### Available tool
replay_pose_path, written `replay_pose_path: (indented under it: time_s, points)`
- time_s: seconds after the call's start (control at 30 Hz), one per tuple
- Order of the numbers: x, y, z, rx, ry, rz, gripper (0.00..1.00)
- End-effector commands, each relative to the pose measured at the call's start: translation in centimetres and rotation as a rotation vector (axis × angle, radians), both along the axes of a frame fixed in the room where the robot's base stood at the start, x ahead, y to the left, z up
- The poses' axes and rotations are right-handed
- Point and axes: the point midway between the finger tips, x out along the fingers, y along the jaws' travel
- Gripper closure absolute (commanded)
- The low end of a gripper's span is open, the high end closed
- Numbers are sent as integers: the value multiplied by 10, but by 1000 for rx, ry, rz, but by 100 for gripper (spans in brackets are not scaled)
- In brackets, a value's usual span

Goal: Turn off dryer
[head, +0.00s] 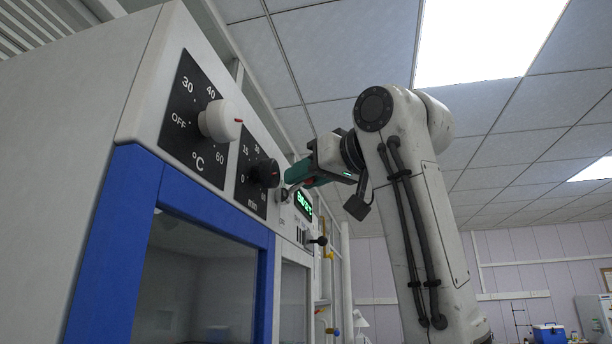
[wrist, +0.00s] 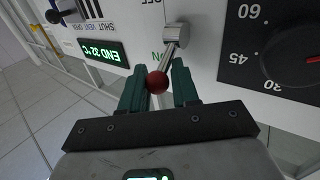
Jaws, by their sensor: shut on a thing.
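The dryer (head: 75,110) is a pale cabinet with a blue-framed window, at the left of the head view. Its power switch is a metal toggle lever (wrist: 169,57) with a red ball end (wrist: 157,82). In the wrist view, which is upside down, the lever tilts from its round base (wrist: 176,36) to the side of the green ON mark. The OFF mark (wrist: 151,3) is on the opposite side. My gripper (wrist: 158,88) is shut on the toggle lever, with a green finger on each side of the red ball. In the head view my gripper (head: 291,186) meets the panel, hiding most of the lever.
A white temperature dial (head: 218,121) and a black minute dial (head: 266,173) are left of the switch. A lit green display (wrist: 98,51) beginning with END and a vent lever (head: 318,240) are on its other side. Open room lies to the right.

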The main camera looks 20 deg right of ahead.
Motion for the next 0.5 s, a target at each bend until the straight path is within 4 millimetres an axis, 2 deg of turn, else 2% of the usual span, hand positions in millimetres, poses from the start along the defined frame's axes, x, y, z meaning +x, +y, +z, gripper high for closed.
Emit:
replay_pose_path:
  time_s: [0.27, 0.5]
  points:
    - [0, -1, -4, 22, -14, -2, 100]
    - [-2, -4, -13, 119, -86, -2, 100]
